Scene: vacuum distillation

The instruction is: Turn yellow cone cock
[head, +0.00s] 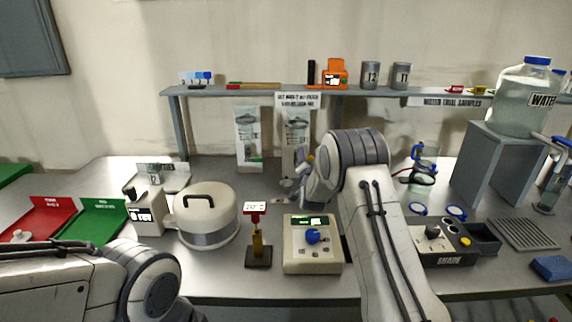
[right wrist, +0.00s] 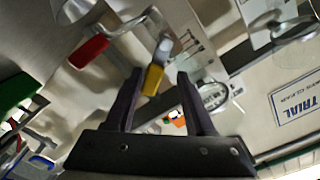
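The yellow cone cock (right wrist: 153,80) shows in the right wrist view, on pale glassware just beyond and between my fingertips. A grey-white piece (right wrist: 164,47) adjoins its far end. My right gripper (right wrist: 160,76) is open; its two dark fingers stand either side of the yellow handle, with a visible gap on the right. I cannot tell whether the left finger touches it. A red cock handle (right wrist: 88,52) lies left of the fingers. In the head view my right arm hides most of this glassware. My left gripper is out of view; only its arm shows at lower left.
On the table (head: 200,277) are a round lidded pot (head: 206,218), a gauge on a stand (head: 257,240), a control box with a blue knob (head: 312,255) and a dark control panel (head: 440,243). A shelf (head: 210,91) runs behind. A water bottle (head: 525,100) stands high at right.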

